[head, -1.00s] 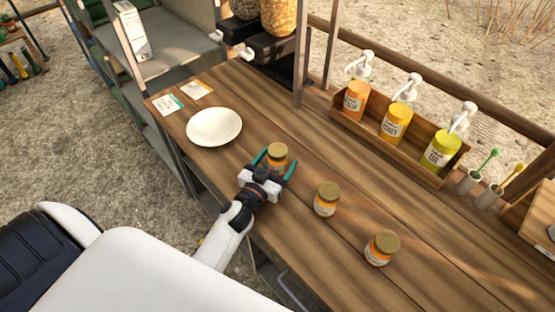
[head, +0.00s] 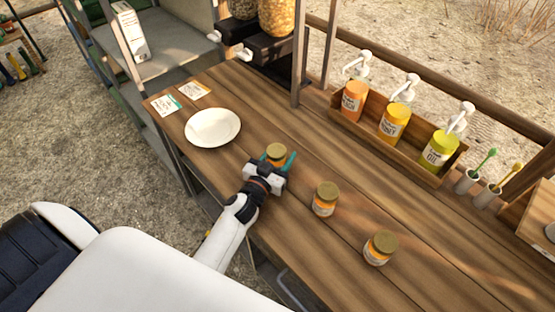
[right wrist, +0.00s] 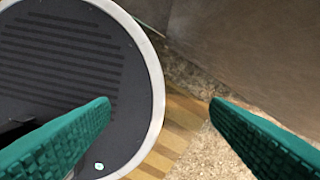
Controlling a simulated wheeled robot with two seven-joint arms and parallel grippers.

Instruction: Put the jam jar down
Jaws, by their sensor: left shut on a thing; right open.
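A jam jar with a gold lid and orange label (head: 276,151) is between the teal fingers of my left gripper (head: 278,160), which is shut on it. The jar is upright at the near side of the wooden counter; its lower part is hidden by the gripper, so I cannot tell whether its base touches the wood. Two similar jars stand to the right, a middle one (head: 325,199) and a nearer one (head: 380,248). My right gripper (right wrist: 160,105) shows only in the right wrist view, open with nothing between its fingers.
A white plate (head: 213,127) lies left of the held jar, with two cards (head: 165,106) behind it. A wooden rack (head: 372,137) with several pump bottles stands along the back. The counter (head: 300,133) between jars and rack is clear.

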